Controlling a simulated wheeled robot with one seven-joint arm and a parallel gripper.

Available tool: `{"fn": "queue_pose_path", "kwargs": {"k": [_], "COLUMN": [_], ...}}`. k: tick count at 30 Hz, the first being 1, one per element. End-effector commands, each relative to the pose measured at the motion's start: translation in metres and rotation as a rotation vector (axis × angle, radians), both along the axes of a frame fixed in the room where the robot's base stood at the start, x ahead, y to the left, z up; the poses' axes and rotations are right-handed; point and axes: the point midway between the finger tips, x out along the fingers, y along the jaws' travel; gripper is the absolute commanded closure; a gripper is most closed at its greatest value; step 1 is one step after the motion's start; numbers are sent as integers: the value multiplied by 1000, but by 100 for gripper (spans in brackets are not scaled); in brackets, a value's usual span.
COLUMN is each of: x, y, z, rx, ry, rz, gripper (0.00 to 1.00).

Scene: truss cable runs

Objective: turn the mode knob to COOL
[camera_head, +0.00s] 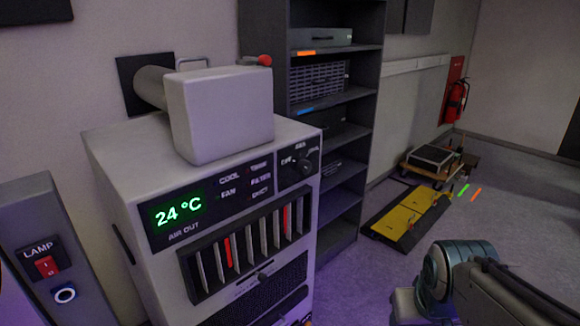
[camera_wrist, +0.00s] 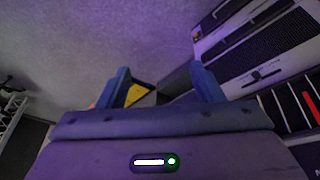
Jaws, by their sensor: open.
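The mode knob (camera_head: 303,163) is a dark round knob on a black panel at the upper right of the grey air unit's front (camera_head: 160,290). Small white labels ring it, too small to read surely, and its pointer direction is unclear. In the wrist view the unit's front (camera_wrist: 235,68) is at the right, with a slider and vent slats; the knob is not visible there. My gripper (camera_wrist: 164,84) has its two blue fingers apart with nothing between them. In the head view my arm is at the lower right, apart from the unit; the fingertips do not show.
The display (camera_head: 178,211) reads 24 °C, beside indicator labels. Vent slats (camera_head: 250,240) sit below. A lamp switch box (camera_head: 45,255) stands at left. A dark shelf rack (camera_head: 335,130) stands behind the unit.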

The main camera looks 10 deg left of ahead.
Motion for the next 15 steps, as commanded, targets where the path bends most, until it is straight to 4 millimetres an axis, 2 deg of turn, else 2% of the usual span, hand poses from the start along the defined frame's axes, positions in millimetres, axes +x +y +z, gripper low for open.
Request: {"fn": "queue_pose_path", "kwargs": {"k": [2,7,9,12,15], "x": [35,137,178,228,270], "y": [-12,-24,-20,-9,10], "z": [-3,19,33,51,66], "rx": [-95,-445,-618,-878,-1155], "ry": [-89,-355,-461,-597,-726], "rz": [117,542,730,990,1235], "gripper": [40,40,40,40,40]}}
